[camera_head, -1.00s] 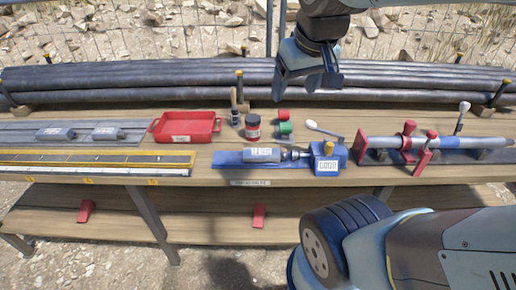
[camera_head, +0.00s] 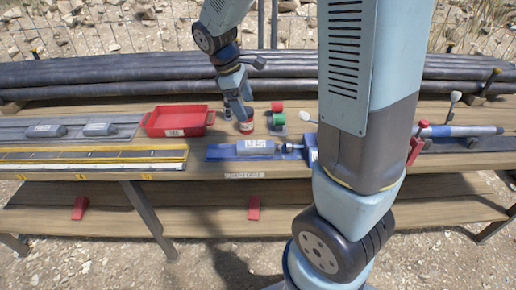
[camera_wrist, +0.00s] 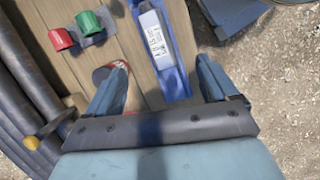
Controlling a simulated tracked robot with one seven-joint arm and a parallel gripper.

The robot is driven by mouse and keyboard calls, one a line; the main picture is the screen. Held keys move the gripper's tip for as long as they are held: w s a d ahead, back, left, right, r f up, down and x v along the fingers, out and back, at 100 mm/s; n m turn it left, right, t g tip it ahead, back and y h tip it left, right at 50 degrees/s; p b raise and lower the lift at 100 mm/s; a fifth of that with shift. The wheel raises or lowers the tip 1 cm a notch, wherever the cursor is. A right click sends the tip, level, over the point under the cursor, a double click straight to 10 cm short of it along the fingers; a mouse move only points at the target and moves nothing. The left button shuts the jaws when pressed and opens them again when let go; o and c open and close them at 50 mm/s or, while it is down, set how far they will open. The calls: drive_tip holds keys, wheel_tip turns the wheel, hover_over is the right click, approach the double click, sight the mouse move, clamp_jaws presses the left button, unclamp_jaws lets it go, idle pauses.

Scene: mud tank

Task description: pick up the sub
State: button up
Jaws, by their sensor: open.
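A grey cylinder with a white label, seemingly a sub (camera_head: 255,147), lies in a blue cradle (camera_head: 221,153) on the bench. It also shows in the wrist view (camera_wrist: 152,38), ahead of my gripper and between the lines of its two fingers. Two similar grey labelled cylinders lie on the grey rack at left, one at the far left (camera_head: 45,131) and one beside it (camera_head: 99,129). My gripper (camera_wrist: 163,84) is open and empty, above the bench. In the head view it is low by the red-topped can, behind the cradle, and its fingertips are partly hidden.
A red tray (camera_head: 178,132) stands left of my gripper. The red-topped can (camera_head: 246,127) is close by; my left finger partly covers it in the wrist view (camera_wrist: 100,75). Red and green pieces (camera_head: 278,119) stand beyond. Black pipes (camera_head: 100,85) line the back. My arm hides part of the bench's right.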

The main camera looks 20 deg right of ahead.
drive_tip(key=n, duration=0.2)
approach(256, 144)
wheel_tip(256, 144, down, 3)
drive_tip(key=shift+s+r+g+h, duration=0.1)
drive_tip(key=shift+g+h, duration=0.2)
drive_tip(key=shift+h, duration=0.2)
drive_tip(key=shift+w+x, duration=0.2)
drive_tip(key=shift+x, duration=3.15)
drive_tip(key=c, duration=1.4)
drive_tip(key=shift+o, duration=0.2)
